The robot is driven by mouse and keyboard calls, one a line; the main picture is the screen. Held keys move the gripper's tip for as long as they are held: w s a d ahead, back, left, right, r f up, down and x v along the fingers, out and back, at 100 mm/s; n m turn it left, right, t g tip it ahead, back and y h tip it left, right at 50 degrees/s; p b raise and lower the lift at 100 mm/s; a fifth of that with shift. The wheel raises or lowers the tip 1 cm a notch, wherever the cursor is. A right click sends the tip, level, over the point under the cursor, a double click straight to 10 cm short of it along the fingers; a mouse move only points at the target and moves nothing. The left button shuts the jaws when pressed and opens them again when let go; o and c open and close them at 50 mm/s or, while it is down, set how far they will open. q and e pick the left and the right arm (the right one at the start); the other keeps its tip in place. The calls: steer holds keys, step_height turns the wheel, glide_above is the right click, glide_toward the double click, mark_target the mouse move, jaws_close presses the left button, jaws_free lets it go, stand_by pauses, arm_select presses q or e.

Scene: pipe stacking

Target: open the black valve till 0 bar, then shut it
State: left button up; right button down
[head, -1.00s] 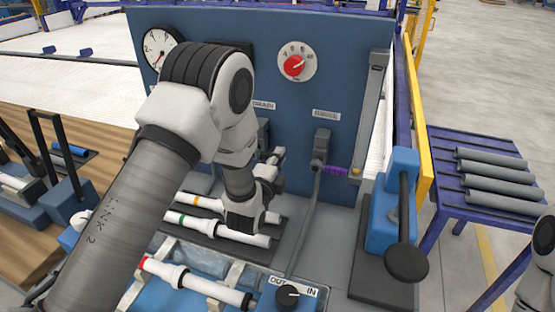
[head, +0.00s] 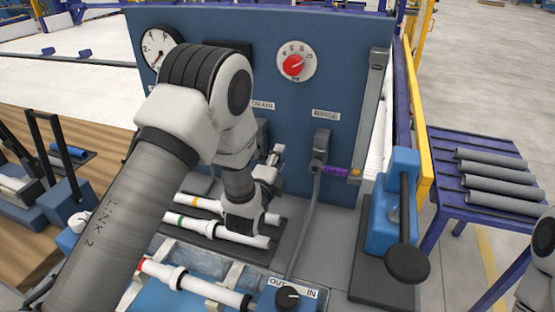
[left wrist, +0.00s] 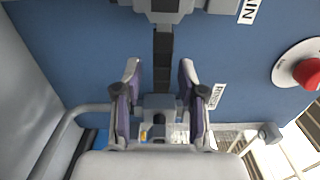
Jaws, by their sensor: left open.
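My left gripper (head: 275,156) is low in front of the blue panel, below the DRAIN label, partly hidden by my own arm. In the left wrist view its two fingers (left wrist: 159,70) are spread, with nothing held. A black bar (left wrist: 163,58) shows between and beyond the fingertips, in line with grey fittings on the panel; it may be the black valve's handle. In the head view my arm hides most of the drain fitting (head: 263,130). The white pressure gauge (head: 158,48) is at the panel's upper left; its reading is too small to tell.
A red knob on a white dial (head: 294,64) sits on the panel, also seen in the left wrist view (left wrist: 308,73). The rinse fitting (head: 321,147) has a grey hose. White pipes (head: 215,229) lie below my arm. A blue lever unit (head: 393,205) stands at right.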

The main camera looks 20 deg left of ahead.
arm_select(q)
steer(key=s, duration=1.2)
steer(key=shift+d, duration=0.35)
